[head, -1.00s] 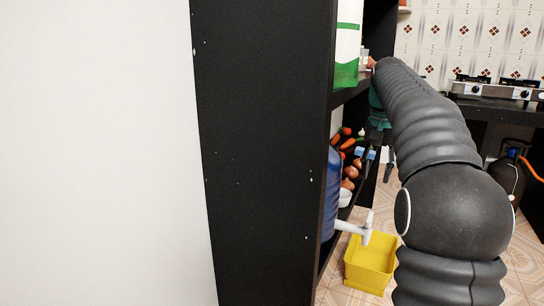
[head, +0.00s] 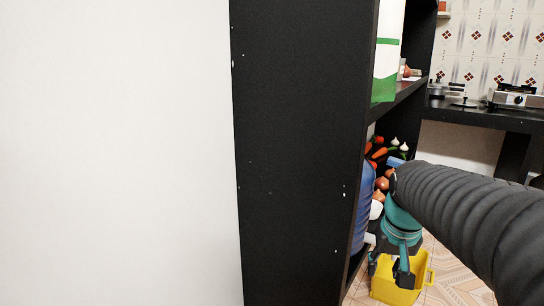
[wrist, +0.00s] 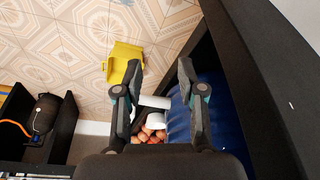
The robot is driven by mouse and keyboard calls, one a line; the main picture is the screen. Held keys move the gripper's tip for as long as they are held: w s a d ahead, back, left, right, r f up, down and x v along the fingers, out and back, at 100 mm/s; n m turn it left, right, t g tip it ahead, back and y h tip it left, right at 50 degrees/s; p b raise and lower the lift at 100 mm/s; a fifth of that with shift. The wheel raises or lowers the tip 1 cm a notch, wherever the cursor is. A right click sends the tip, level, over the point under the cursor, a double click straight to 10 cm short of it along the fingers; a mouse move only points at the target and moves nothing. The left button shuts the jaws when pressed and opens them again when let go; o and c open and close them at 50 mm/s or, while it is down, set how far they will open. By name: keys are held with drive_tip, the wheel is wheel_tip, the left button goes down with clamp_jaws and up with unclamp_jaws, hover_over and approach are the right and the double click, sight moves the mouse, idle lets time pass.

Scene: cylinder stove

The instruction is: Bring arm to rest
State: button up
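My gripper (head: 388,278) hangs at the lower right of the head view, below its teal wrist body, with the yellow bin behind it. In the wrist view my gripper (wrist: 147,70) has its two dark fingers spread wide with nothing between the tips. It is open and empty. My grey ribbed arm reaches in from the right edge of the head view, beside the black shelf unit (head: 300,150). The arm is still extended forward and bent downward at the wrist.
A yellow bin (head: 384,290) stands on the tiled floor; it also shows in the wrist view (wrist: 127,55). A blue water bottle (head: 363,215), vegetables (head: 380,152) and a green-white bag (head: 387,60) sit on the shelves. A stove (head: 515,97) stands on the counter at right.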

drive_tip(key=s+a+n+t+p, duration=0.1)
drive_tip(key=s+a, duration=0.2)
drive_tip(key=s, duration=0.4)
drive_tip(key=s+a+n+t+p, duration=0.1)
drive_tip(key=s+a, duration=0.3)
drive_tip(key=s, duration=0.4)
drive_tip(key=shift+a+y, duration=0.15)
drive_tip(key=shift+y, duration=0.15)
